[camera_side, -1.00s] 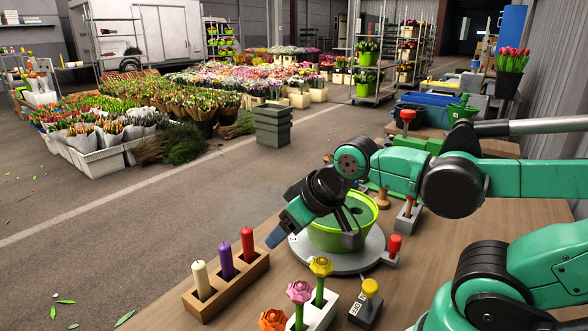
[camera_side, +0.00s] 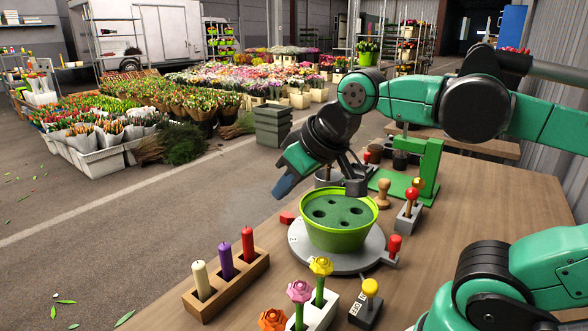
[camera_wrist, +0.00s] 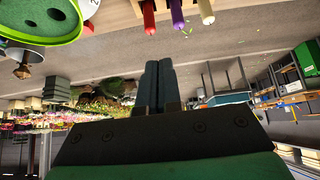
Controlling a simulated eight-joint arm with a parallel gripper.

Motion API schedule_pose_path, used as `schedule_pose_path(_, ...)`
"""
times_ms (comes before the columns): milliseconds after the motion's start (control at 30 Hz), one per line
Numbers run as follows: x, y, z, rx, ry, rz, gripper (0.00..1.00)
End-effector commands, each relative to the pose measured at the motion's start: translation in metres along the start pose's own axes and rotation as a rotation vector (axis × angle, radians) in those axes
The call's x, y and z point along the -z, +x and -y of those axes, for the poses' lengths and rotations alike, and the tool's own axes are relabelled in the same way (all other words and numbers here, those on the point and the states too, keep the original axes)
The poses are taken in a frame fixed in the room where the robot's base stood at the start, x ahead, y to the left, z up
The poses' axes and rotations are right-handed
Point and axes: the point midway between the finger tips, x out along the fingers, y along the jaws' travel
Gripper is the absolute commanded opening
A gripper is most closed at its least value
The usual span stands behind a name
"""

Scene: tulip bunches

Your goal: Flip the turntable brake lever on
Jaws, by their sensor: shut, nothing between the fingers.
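A grey turntable disc (camera_side: 352,262) carries a bright green pot (camera_side: 340,238) with dark holes in its green filling. A red-knobbed lever (camera_side: 394,246) stands upright at the disc's right edge. A yellow-knobbed lever (camera_side: 370,289) on a dark labelled block stands in front, and a red-ball lever (camera_side: 411,196) on a grey block stands behind right. I cannot tell which is the brake lever. My gripper (camera_side: 281,189) is shut and empty, in the air behind and left of the pot, apart from all levers. Its closed fingers (camera_wrist: 159,85) show in the wrist view.
A wooden holder with candles (camera_side: 226,285) and a white block with flowers (camera_side: 315,312) stand at the front. A small red piece (camera_side: 287,217) lies at the disc's left. A green stand (camera_side: 425,170) is behind. The bench (camera_side: 470,220) is bare at right.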

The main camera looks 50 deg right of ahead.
Motion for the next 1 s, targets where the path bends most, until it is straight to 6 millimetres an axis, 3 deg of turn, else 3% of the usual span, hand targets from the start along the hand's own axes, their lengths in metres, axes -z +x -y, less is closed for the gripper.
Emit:
schedule_pose_path(100, -0.02, 0.001, 0.024, 0.024, -0.25, 0.162, 0.0)
schedule_pose_path(300, -0.057, -0.012, 0.048, 0.037, -0.716, 0.454, 0.0)
schedule_pose_path(633, -0.092, -0.062, 0.061, -0.023, -1.404, 0.916, 0.0)
schedule_pose_path(667, -0.093, -0.067, 0.061, -0.031, -1.449, 0.951, 0.0)
schedule_pose_path(800, -0.108, -0.044, 0.059, -0.028, -1.427, 0.947, 0.0)
schedule_pose_path(1000, -0.12, -0.027, 0.059, -0.028, -1.425, 0.945, 0.0)
